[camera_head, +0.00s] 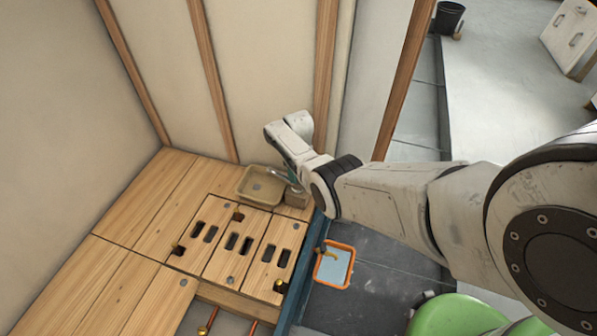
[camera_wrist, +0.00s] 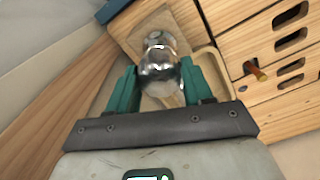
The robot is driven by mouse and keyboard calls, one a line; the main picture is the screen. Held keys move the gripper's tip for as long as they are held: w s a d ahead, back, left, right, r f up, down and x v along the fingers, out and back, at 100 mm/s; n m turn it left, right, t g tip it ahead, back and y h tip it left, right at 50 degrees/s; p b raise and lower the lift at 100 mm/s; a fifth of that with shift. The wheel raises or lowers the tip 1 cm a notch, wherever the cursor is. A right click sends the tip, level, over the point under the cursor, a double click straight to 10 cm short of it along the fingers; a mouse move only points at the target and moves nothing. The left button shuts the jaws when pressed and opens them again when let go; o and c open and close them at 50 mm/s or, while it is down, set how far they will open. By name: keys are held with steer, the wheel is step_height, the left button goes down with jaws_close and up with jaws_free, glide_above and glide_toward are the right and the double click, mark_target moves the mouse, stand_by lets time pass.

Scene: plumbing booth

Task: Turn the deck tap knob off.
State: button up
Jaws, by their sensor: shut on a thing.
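The deck tap's knob (camera_wrist: 158,62) is a shiny chrome piece in the wrist view, above a tan block (camera_wrist: 148,28). My gripper (camera_wrist: 159,74) has teal fingers on both sides of the knob and is shut on it. In the head view, the tap spout (camera_head: 292,179) shows above the small tan basin (camera_head: 247,195). My gripper (camera_head: 288,167) reaches down there from above, and my wrist hides the knob. The knob's turn angle cannot be told.
Wooden deck panels with dark slots (camera_head: 232,241) and brass valves (camera_head: 238,216) lie in front of the basin. An orange-rimmed tray (camera_head: 333,283) stands on the grey floor to the right. A wall with wooden studs (camera_head: 205,75) rises close behind the basin.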

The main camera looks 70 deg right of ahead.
steer(key=shift+m, duration=1)
steer(key=o, duration=1)
steer(key=shift+o, duration=0.2)
step_height(320, 180, up, 11)
steer(key=p, duration=0.6)
steer(key=shift+f, duration=0.1)
